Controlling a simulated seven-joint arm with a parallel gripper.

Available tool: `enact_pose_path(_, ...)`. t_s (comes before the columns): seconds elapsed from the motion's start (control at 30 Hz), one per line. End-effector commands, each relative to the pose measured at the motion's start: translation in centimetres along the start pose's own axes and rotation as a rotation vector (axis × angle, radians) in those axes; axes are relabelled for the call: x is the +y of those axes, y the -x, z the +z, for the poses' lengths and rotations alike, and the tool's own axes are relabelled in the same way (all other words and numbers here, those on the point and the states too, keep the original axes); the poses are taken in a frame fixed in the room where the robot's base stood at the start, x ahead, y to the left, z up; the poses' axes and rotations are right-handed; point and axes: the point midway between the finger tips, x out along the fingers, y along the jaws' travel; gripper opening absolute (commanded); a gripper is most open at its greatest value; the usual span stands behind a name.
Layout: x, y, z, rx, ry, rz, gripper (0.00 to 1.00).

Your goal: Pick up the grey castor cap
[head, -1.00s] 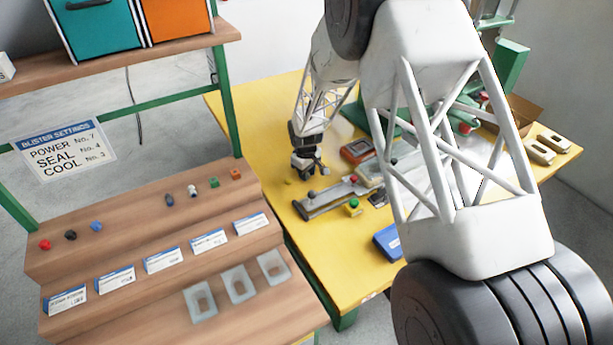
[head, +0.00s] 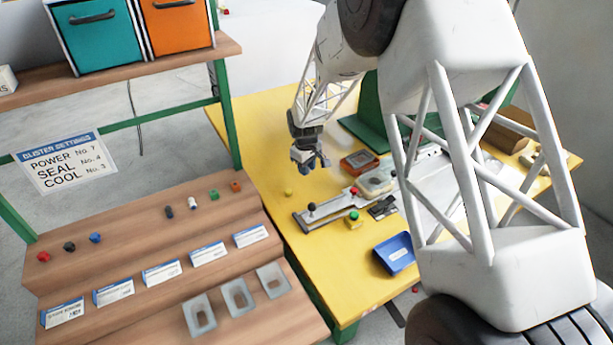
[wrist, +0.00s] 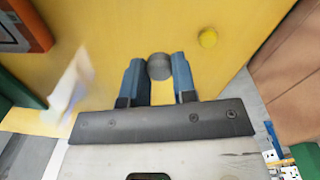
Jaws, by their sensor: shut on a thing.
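My gripper (wrist: 160,72) is shut on a round grey cap (wrist: 159,66), held between its two blue fingertips in the wrist view. In the head view my gripper (head: 311,163) is above the yellow table (head: 255,120), left of the orange-framed box. The cap is too small to make out clearly there. The gap between the cap and the table top is hard to judge.
A yellow cap (head: 288,192) lies on the table near my gripper and also shows in the wrist view (wrist: 208,38). A metal slide with a black knob (head: 311,207), a green button (head: 353,217) and a blue bin (head: 394,254) stand nearby. The wooden stepped rack (head: 140,245) is at left.

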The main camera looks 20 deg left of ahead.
Motion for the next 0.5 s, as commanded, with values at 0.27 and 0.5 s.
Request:
enact_pose_path(0.27,0.1,1.9,0.0,-0.001,0.000,0.000,0.04)
enact_pose_path(0.5,0.1,1.9,0.0,-0.001,0.000,0.000,0.04)
